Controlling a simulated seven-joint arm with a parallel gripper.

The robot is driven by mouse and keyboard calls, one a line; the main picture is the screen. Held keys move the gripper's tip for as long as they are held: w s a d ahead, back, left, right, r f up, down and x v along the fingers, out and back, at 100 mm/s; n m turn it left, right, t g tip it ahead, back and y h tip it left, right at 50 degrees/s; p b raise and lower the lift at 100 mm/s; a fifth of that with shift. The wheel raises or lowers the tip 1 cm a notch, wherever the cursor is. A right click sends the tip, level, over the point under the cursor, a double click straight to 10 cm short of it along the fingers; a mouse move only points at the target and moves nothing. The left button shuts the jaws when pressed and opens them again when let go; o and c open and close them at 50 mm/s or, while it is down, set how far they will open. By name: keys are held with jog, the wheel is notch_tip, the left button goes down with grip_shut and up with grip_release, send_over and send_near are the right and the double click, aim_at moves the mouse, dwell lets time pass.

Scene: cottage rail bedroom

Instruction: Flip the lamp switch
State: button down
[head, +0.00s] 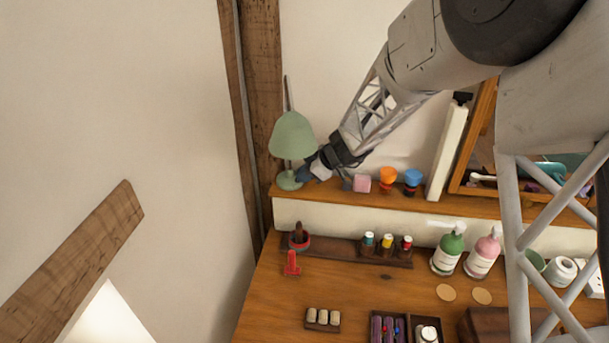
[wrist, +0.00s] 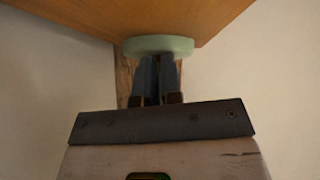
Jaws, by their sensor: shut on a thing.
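The pale green lamp (head: 293,136) stands upright on the left end of the wooden shelf, with its round base near the shelf's end. My gripper (head: 306,172) reaches in from the right, low beside the base and under the shade. In the wrist view my gripper (wrist: 157,60) has its two dark fingers close together with their tips at the rim of the lamp base (wrist: 158,44). The fingers are shut on a part of the lamp. The switch cannot be made out, and the tips hide the exact place of contact.
A wooden post (head: 262,80) rises behind the lamp. Pump bottles and small racks stand on the desk below.

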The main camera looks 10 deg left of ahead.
jog(key=shift+s+a+f, duration=0.15)
jog(key=shift+a+f, duration=0.05)
jog(key=shift+f, duration=0.15)
jog(key=shift+s+f, duration=0.15)
jog(key=shift+s, duration=0.65)
jog(key=shift+w+m+g, duration=0.1)
jog(key=shift+m+g, duration=0.4)
jog(key=shift+g, duration=0.4)
jog(key=shift+w+r+m+g, duration=0.3)
jog(key=shift+r+g, duration=0.3)
jog(key=shift+r, duration=0.05)
jog(key=v, duration=1.1)
jog(key=s+d+r+m+h, duration=0.1)
jog(key=s+d+r+m, duration=0.1)
jog(key=s, duration=0.4)
jog(key=s+d+r+m+t+h, duration=0.1)
jog(key=s+d+r+m, duration=0.1)
jog(key=s+d, duration=0.3)
jog(key=s+d+r+m+h, duration=0.2)
jog(key=s+d+r+m, duration=0.1)
jog(key=s, duration=0.4)
jog(key=shift+d+r+t, duration=0.4)
jog(key=shift+d+r, duration=0.45)
